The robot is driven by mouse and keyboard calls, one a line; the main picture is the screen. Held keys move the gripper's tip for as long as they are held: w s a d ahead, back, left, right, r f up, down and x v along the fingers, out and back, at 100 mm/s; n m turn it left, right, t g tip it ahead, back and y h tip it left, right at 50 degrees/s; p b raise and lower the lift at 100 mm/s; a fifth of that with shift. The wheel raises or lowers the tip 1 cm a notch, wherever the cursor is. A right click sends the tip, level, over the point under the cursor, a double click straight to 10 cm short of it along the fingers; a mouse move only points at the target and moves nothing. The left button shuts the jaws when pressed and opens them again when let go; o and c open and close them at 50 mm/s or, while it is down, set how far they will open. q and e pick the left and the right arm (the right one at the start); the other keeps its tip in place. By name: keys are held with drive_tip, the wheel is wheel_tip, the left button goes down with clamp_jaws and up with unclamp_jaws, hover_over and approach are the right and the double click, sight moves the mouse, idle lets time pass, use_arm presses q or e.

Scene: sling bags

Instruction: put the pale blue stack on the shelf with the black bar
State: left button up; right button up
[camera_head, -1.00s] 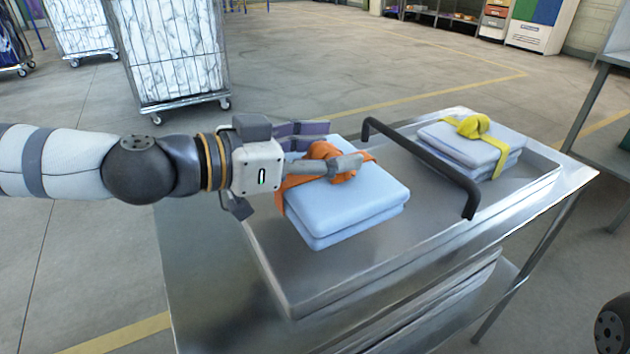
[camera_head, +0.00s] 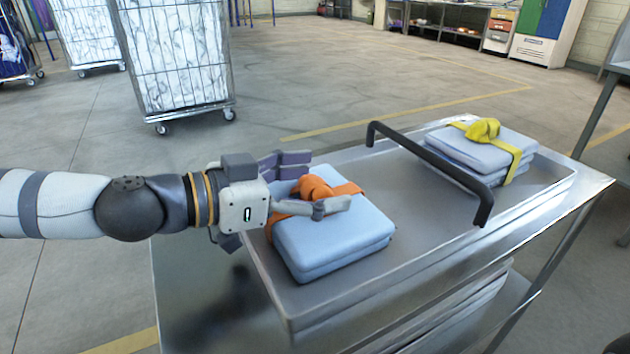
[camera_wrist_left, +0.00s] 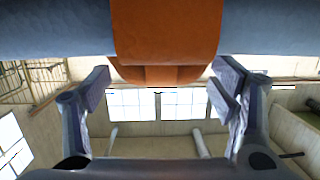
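A pale blue stack (camera_head: 340,243) with an orange strap and knot (camera_head: 314,188) lies flat on the metal top tray (camera_head: 300,306) of a cart, left of the black bar (camera_head: 432,172). My left gripper (camera_head: 309,182) is open, one finger behind the knot and one in front. In the left wrist view the orange strap (camera_wrist_left: 165,35) fills the top middle, and the two spread fingers (camera_wrist_left: 162,92) stand apart with a gap between. The knot's lower part is hidden by the front finger. My right gripper is out of view.
A second pale stack (camera_head: 470,152) with a yellow strap (camera_head: 484,130) lies beyond the bar at the tray's far end. More metal levels sit below the tray. A wire cage trolley (camera_head: 180,65) stands behind on the floor. The tray is bare between stack and bar.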

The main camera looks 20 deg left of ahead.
use_arm(q)
drive_tip(key=shift+a+r, duration=0.1)
drive_tip(key=shift+r, duration=0.2)
drive_tip(key=p+v, duration=0.5)
drive_tip(key=v, duration=0.6)
drive_tip(key=shift+s+a+p, duration=0.25)
drive_tip(key=shift+s+p, duration=0.1)
drive_tip(key=shift+p, duration=0.05)
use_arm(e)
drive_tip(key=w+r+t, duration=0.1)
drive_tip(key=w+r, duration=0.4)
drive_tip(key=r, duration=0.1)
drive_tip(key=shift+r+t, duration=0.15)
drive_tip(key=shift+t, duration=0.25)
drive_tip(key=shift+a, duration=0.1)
